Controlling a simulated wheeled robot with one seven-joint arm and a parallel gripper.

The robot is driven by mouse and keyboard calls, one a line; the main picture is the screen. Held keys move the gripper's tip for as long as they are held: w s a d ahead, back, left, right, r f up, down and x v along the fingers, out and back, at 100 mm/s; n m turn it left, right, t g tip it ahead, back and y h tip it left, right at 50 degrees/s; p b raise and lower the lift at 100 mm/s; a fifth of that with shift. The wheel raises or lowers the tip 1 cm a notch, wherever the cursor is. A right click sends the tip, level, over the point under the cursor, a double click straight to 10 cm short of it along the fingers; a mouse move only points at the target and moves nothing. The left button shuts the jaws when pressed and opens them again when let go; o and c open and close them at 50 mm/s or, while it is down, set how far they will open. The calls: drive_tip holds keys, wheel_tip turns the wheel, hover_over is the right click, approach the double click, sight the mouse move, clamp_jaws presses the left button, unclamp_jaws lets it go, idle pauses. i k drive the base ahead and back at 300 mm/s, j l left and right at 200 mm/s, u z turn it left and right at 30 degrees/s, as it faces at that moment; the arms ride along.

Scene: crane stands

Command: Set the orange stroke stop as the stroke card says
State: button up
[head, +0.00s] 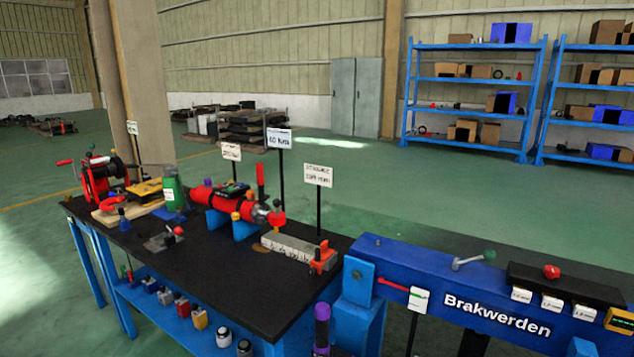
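The orange stroke stop (322,258) sits at the right, near end of a grey marked scale rail (288,246) on the black bench top. The marks on the rail are too small to read. A white card (279,138) on a tall black post behind the rail seems to read "60 mm" or "40 mm"; the digit is unclear. Another card (319,174) on a post has two lines that I cannot read surely. A red cylinder (233,202) on blue supports lies left of the rail, its end near the rail's left end. My gripper is not in view.
The black bench (215,268) holds a red winch (97,180), a green bottle (173,187) and a small lever plate (165,240). A blue beam marked "Brakwerden" (470,300) stands close at the right. The bench's front middle is clear. Blue shelves (470,95) stand far back.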

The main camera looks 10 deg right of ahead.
sight(324, 252)
drive_tip(key=i+j+u, duration=0.1)
drive_tip(key=i+j, duration=0.2)
drive_tip(key=i, duration=0.2)
drive_tip(key=i+j+u, duration=0.15)
drive_tip(key=i+j, duration=0.15)
drive_tip(key=i, duration=0.25)
